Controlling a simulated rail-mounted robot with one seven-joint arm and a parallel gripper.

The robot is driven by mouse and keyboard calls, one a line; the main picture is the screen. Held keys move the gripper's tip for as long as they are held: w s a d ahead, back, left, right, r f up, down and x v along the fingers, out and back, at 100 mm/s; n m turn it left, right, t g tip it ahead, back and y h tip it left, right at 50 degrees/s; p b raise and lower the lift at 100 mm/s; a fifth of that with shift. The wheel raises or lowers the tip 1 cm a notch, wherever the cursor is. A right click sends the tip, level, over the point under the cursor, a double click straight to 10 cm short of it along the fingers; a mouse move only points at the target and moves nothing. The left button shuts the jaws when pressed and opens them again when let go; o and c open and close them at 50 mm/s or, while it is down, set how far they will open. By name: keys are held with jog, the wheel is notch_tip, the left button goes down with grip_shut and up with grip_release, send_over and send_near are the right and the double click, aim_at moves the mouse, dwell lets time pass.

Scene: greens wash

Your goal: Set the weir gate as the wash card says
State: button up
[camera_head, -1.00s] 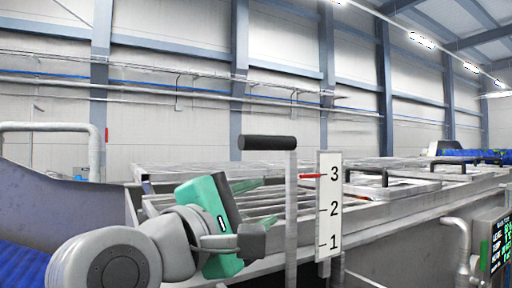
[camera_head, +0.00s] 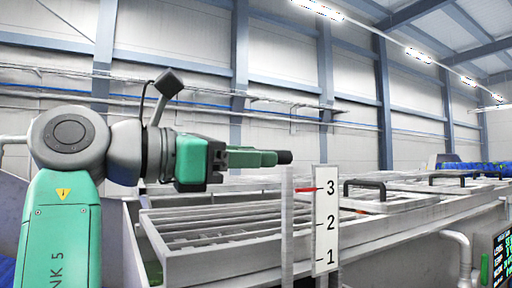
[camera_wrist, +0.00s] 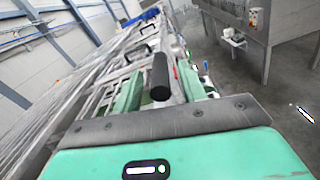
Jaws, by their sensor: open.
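The weir gate's black handle (camera_head: 284,157) sits at the top of its upright grey post (camera_head: 287,215). A red pointer (camera_head: 306,190) is at the 3 mark of the white scale (camera_head: 326,230), numbered 1 to 3. My gripper (camera_head: 262,158) is open, level with the handle, its green fingers reaching right and hiding most of the bar. In the wrist view the handle (camera_wrist: 160,77) lies between the two spread fingers, with no clear contact. I cannot make out a wash card.
A display (camera_head: 501,262) with coloured text is cut off at the right edge, too partial to read. Grey slatted wash troughs (camera_head: 220,225) run behind the scale, with black handles (camera_head: 365,185) on their covers. Open air lies above them.

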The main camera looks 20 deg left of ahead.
jog(key=shift+w+d, duration=0.4)
jog(key=shift+w, duration=0.2)
jog(key=shift+c, duration=0.4)
grip_shut()
notch_tip(320, 180, down, 6)
jog(key=b, duration=0.3)
jog(key=shift+r, duration=0.1)
jog(key=shift+o, duration=0.4)
grip_release()
